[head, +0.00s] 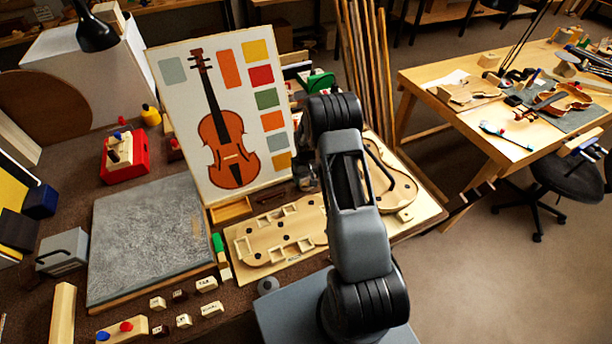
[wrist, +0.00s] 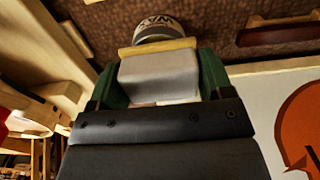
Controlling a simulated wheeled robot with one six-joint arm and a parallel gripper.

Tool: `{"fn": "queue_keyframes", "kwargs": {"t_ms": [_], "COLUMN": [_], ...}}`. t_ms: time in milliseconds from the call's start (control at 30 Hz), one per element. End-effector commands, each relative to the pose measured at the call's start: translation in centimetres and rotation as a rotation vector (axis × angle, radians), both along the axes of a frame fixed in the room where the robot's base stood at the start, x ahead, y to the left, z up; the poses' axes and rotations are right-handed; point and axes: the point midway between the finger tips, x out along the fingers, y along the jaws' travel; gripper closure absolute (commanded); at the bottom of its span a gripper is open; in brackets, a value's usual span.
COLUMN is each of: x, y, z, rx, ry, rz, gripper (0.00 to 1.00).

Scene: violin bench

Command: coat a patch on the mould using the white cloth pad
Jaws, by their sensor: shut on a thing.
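My gripper (wrist: 160,84) shows in the wrist view with green fingers shut on the white cloth pad (wrist: 160,74). A yellow band lies along the pad's far edge. Just beyond it is a round jar (wrist: 165,24) with dark lettering that seems to read WAX; I cannot tell whether pad and jar touch. In the head view my arm hides the gripper and the pad. A pale wooden mould (head: 262,226), violin-shaped with several cut-outs, lies flat on the bench, left of my arm. Its right end is partly hidden by my arm.
A violin picture board (head: 185,90) stands behind the mould. A grey slab (head: 145,240) lies to the left. Small lettered blocks (head: 207,284) sit in front. A second violin-shaped wooden piece (head: 402,192) lies right of my arm. Tall wooden strips (head: 365,70) rise behind.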

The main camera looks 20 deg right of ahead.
Motion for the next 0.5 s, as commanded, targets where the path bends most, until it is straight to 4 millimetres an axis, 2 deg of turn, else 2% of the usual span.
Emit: {"fn": "queue_keyframes", "kwargs": {"t_ms": [500], "x": [0.0], "y": [0.0], "z": [3.9], "rx": [0.0], "ry": [0.0], "rz": [0.0], "gripper": [0.45]}}
